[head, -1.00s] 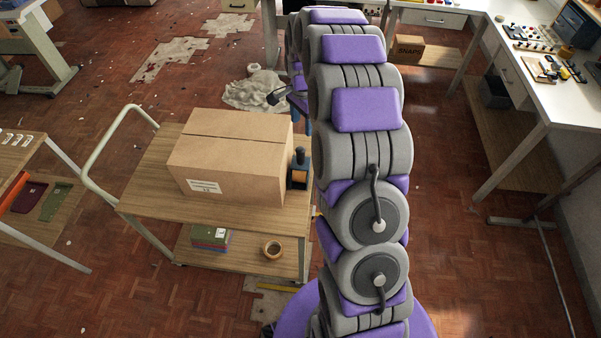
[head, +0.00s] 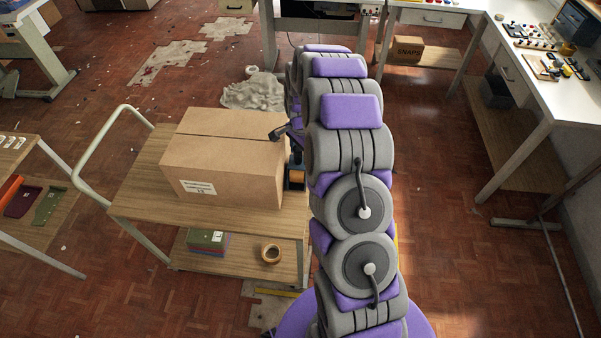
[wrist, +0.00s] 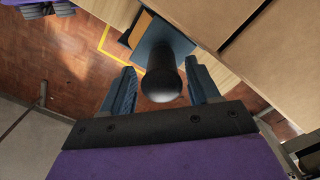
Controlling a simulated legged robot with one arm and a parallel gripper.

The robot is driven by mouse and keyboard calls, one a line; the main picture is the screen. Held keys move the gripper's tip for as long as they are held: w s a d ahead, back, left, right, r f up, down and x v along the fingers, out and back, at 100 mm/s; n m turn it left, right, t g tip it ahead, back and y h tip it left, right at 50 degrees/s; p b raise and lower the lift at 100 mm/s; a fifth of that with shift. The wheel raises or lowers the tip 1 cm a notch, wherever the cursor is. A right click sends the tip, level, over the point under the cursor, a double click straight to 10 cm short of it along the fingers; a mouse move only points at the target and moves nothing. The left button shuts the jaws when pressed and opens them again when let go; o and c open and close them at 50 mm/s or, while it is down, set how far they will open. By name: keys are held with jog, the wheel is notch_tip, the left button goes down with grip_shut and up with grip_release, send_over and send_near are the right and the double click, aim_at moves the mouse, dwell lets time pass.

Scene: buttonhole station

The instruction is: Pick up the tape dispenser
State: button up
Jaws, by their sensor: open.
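The tape dispenser (head: 295,180) stands on the cart's top shelf, against the right side of a cardboard box. It is dark, with an orange-tan part low down, and my arm and gripper partly cover it in the head view. In the wrist view the dispenser (wrist: 161,52) shows a blue body and a round black knob pointing at the camera. My gripper (wrist: 160,82) is open, with one blue finger on each side of the knob. I cannot tell whether either finger touches it. In the head view the fingers are mostly hidden.
The cardboard box (head: 225,163) fills much of the cart top (head: 140,195), close beside the dispenser. A tape roll (head: 271,253) and stacked coloured items (head: 205,239) lie on the lower shelf. A white workbench (head: 555,95) stands at the right.

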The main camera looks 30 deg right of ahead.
jog(key=shift+s+a+f, duration=0.1)
jog(key=shift+a+f, duration=0.05)
jog(key=shift+f, duration=0.15)
jog(key=shift+a, duration=0.3)
jog(key=shift+w+a, duration=0.25)
jog(key=shift+a, duration=0.05)
jog(key=shift+a+r, duration=0.1)
jog(key=shift+a, duration=0.05)
jog(key=shift+c, duration=0.6)
jog(key=c, duration=0.3)
jog(key=shift+d, duration=0.5)
jog(key=c, duration=0.5)
jog(key=shift+a, duration=0.2)
grip_shut()
